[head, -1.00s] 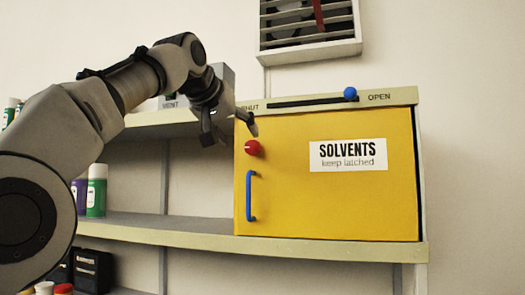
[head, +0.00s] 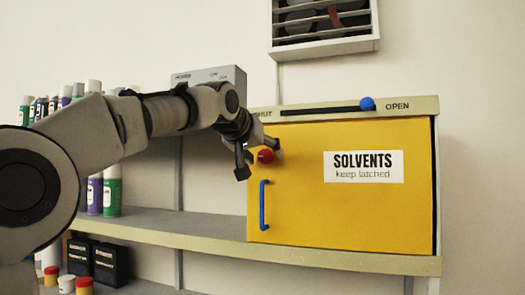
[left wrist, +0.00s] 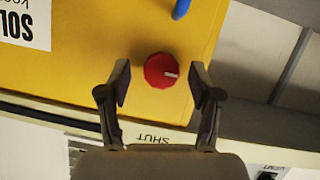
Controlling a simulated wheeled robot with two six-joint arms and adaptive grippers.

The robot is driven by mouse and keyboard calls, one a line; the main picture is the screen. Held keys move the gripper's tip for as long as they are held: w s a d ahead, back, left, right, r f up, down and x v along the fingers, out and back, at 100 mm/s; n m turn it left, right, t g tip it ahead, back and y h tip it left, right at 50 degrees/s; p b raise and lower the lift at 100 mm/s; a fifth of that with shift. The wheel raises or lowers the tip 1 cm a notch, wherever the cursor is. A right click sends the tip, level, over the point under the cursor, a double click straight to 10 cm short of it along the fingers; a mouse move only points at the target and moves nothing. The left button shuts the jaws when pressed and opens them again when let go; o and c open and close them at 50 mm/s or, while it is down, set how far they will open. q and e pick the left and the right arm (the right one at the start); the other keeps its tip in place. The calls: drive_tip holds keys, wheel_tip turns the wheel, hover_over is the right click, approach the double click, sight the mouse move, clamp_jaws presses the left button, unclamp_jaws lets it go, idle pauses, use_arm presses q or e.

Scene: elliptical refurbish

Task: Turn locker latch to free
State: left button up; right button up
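The locker (head: 340,215) has a yellow door with a "SOLVENTS keep latched" label. The red latch knob (head: 266,155) is at the door's upper left, above the blue handle (head: 263,205). In the left wrist view the knob (left wrist: 161,70) shows a pale mark pointing to the right. My left gripper (head: 259,159) is open, with its fingers on either side of the knob; a gap shows on both sides in the left wrist view (left wrist: 160,85). My right gripper is not in view.
A blue slider knob (head: 367,104) sits near OPEN on the strip above the door. A vent (head: 325,25) hangs above. The wall at right is clear.

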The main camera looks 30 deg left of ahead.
use_arm(q)
drive_tip(key=shift+w+a+f, duration=0.1)
drive_tip(key=shift+a, duration=0.05)
drive_tip(key=c, duration=0.9)
